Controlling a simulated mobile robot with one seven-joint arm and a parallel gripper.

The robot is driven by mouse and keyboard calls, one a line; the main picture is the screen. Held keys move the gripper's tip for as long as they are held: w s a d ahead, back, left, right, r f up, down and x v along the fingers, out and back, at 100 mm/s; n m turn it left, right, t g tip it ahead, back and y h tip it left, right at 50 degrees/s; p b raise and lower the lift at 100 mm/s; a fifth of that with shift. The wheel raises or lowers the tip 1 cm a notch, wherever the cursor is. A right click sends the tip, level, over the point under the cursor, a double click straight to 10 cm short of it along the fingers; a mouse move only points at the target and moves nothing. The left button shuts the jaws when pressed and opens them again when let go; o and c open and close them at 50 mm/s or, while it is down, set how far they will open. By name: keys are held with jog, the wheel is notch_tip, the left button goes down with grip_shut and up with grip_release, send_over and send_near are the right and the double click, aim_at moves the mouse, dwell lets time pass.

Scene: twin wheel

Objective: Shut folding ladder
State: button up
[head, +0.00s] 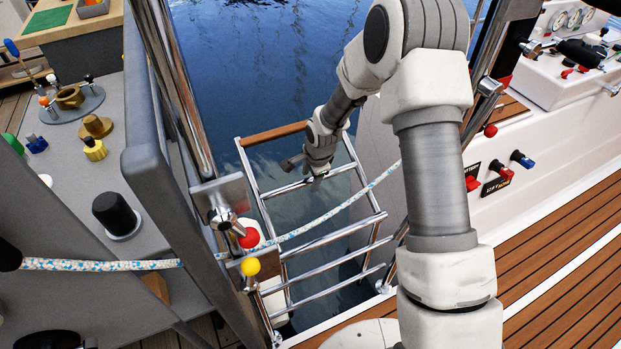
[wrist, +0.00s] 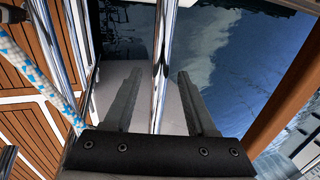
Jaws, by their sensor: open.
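The folding ladder (head: 327,240) hangs out over the water at the boat's opening, unfolded, with steel rails, several steel rungs and a wooden outermost step (head: 273,134). My gripper (head: 316,178) is at the steel rung closest to that wooden step. In the wrist view my gripper (wrist: 158,78) is open, its two dark fingers apart. A shiny steel tube (wrist: 162,60) of the ladder lies in line with the gap between them. I cannot tell how deep it sits between the fingers. The wooden step (wrist: 285,90) shows at the right there.
A blue-white rope (head: 340,206) crosses the opening above the ladder, below my arm. A red knob (head: 249,238) and a yellow knob (head: 250,266) stand on the left post. A grey console (head: 60,200) is left; a white wall with valves (head: 500,170) is right.

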grip_shut()
dwell(1.4)
